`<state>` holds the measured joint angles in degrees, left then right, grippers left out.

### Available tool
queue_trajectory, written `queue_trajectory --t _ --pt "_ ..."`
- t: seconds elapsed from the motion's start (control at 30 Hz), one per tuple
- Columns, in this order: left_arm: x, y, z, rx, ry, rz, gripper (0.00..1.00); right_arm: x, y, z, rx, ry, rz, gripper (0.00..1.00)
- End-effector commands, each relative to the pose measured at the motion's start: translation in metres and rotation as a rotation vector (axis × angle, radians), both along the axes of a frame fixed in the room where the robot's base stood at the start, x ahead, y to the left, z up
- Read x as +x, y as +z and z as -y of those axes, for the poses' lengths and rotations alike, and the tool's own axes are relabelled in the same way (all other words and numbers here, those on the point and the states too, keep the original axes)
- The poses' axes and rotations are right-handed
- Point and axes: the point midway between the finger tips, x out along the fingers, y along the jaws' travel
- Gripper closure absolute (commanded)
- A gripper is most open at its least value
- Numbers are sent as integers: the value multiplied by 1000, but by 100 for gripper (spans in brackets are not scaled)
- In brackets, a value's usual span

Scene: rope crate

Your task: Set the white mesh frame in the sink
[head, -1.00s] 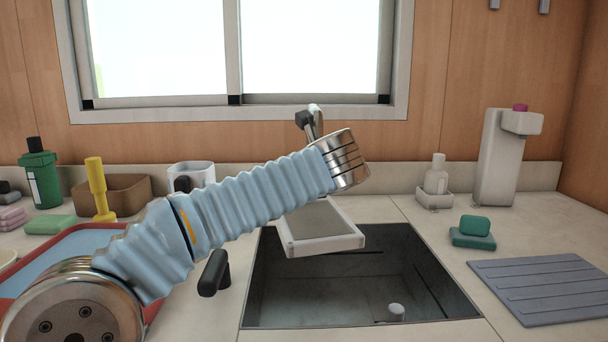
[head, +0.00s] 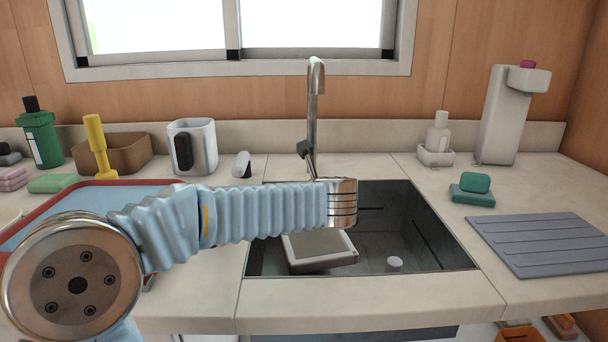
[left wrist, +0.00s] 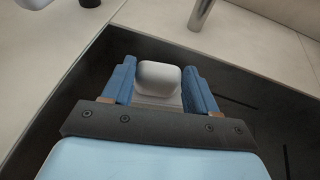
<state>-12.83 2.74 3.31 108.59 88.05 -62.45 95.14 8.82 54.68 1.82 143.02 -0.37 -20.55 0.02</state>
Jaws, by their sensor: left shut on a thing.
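The white mesh frame (head: 322,263), with a grey mesh face, is inside the opening of the dark sink (head: 375,225), toward its left side. I cannot tell whether it touches the sink floor. My left arm reaches across from the left, and its wrist covers the frame's upper part in the head view. In the left wrist view, the blue fingers of my left gripper (left wrist: 158,82) are shut on a rounded white part of the frame (left wrist: 158,76), over the dark sink. My right gripper is not in view.
The faucet (head: 315,110) stands behind the sink. A white drain piece (head: 394,263) shows in the sink. A red-rimmed blue tray (head: 85,200) and a white mug (head: 193,147) are at left.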

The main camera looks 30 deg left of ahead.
Motion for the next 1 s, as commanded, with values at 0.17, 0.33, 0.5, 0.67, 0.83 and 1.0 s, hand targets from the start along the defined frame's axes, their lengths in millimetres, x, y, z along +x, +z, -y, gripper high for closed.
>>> queue_trajectory --t 0.17,0.33,0.5,0.67,0.83,1.0 --pt "0 -26 0 1 1 -3 85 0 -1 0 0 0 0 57" --pt "0 -48 0 2 0 -3 85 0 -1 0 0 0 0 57" --pt "0 -64 0 1 0 -2 85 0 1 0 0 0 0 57" --pt "0 -71 0 1 1 -1 85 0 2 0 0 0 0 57" --pt "0 -73 0 -1 0 1 85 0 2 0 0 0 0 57" --pt "0 -73 0 -1 0 1 85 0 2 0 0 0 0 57"
